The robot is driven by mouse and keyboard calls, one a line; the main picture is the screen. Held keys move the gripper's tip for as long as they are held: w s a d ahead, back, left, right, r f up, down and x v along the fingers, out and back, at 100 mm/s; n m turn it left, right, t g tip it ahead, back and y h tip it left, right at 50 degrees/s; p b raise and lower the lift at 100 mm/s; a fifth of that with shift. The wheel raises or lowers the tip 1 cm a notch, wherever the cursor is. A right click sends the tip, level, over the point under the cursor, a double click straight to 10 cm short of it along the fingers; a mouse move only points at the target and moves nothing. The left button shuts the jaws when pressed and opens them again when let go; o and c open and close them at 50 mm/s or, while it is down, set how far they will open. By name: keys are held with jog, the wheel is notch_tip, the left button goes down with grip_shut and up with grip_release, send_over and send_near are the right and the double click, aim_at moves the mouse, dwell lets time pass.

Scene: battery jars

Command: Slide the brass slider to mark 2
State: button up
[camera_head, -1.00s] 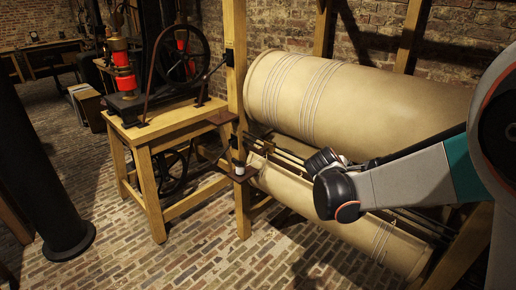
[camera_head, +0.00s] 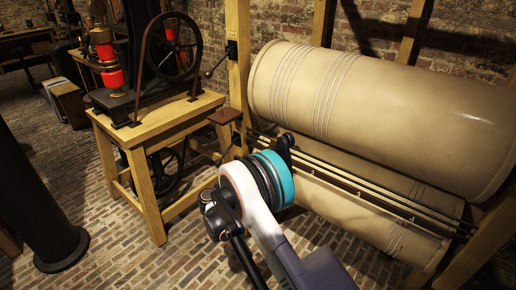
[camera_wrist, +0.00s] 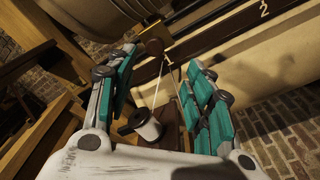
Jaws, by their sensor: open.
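In the wrist view a dark rail with pale strips runs up to the right, with the mark 2 (camera_wrist: 264,9) at the upper right. A brass plate, apparently the brass slider (camera_wrist: 182,46), sits on the rail near the top centre, with a dark round knob (camera_wrist: 154,47) beside it. My gripper (camera_wrist: 163,60) is open, its teal-padded fingers on either side of the view. The knob shows in the gap beyond the fingertips; I cannot tell whether they touch it. In the head view my wrist hides the rail's left end and the slider.
A white cup-like piece (camera_wrist: 148,127) with a dark part shows between the fingers, by a brown shelf. Two large tan cylinders, the upper one (camera_head: 390,110) nearest the wall, flank the rail (camera_head: 375,190). A wooden bench (camera_head: 160,120) carries a wheel machine. Brick floor lies open in front.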

jog(key=b+x, duration=0.1)
jog(key=x, duration=0.3)
jog(key=b+x, duration=0.1)
jog(key=x, duration=0.3)
jog(key=a+b+x, duration=0.1)
jog(key=b+x, duration=0.1)
jog(key=x, duration=0.3)
jog(key=shift+w+f, duration=0.15)
jog(key=shift+w, duration=0.2)
grip_shut()
jog(key=shift+d, duration=0.15)
